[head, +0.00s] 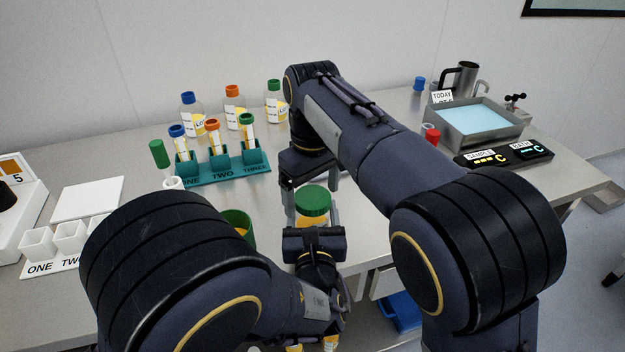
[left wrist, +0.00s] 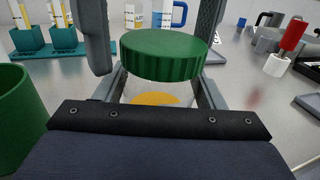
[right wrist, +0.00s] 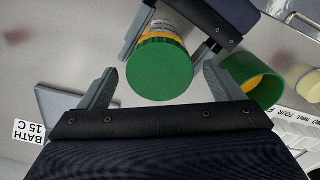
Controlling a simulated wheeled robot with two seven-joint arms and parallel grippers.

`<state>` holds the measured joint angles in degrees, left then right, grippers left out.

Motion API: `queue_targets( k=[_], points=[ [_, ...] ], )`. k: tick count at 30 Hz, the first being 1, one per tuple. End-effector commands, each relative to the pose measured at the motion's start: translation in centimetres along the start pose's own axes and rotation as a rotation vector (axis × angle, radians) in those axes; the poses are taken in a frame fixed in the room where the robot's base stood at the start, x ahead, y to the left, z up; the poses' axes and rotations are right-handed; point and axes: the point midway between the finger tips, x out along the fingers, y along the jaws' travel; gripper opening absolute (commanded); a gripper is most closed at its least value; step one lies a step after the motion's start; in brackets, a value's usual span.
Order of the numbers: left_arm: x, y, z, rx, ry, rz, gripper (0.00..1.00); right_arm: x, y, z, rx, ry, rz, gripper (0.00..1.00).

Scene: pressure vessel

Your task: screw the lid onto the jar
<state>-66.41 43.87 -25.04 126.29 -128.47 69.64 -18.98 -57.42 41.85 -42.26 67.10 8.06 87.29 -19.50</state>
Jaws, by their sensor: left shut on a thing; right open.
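The jar (head: 311,221), clear with orange contents, stands upright in front of me. The ribbed green lid (head: 313,200) sits level on its mouth; I cannot tell how tight it is. The jar also shows in the left wrist view (left wrist: 155,98), under the lid (left wrist: 165,52). My left gripper (left wrist: 162,92) is shut around the jar's body from the near side. My right gripper (right wrist: 160,72) comes down from above, open, its fingers either side of the lid (right wrist: 163,72) with visible gaps. Its fingers also flank the lid in the left wrist view.
A green cup (head: 238,218) stands just left of the jar. A teal tube rack (head: 222,178) and several bottles are behind it to the left. A water bath (head: 480,128) and labelled black blocks (head: 483,158) are at the right. The table's front edge is close by.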

Motion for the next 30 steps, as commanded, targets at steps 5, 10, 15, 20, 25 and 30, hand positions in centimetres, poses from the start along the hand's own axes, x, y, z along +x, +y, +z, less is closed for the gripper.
queue_targets(
  k=[5, 10, 15, 20, 25, 30],
  points=[
    [0.0, 0.0, 0.0, 0.0, 0.0, 0.0, 0.0, -2.3, 0.1, -0.1, -0.001, 0.005, 0.001, 0.87],
    [0.0, 0.0, 0.0, 0.0, 0.0, 0.0, 0.0, -6.1, 0.1, -0.1, 0.001, 0.007, 0.001, 0.87],
    [0.0, 0.0, 0.0, 0.0, 0.0, 0.0, 0.0, -9.5, 0.1, -0.1, 0.0, 0.004, 0.001, 0.87],
    [0.0, 0.0, 0.0, 0.0, 0.0, 0.0, 0.0, -11.1, 0.1, -0.1, 0.001, 0.002, 0.001, 0.87],
    [0.0, 0.0, 0.0, 0.0, 0.0, 0.0, 0.0, -11.8, 0.0, 0.0, 0.001, 0.0, 0.0, 0.87],
    [0.0, 0.0, 0.0, 0.0, 0.0, 0.0, 0.0, -11.8, 0.0, 0.0, 0.001, 0.0, 0.0, 0.87]
  ],
)
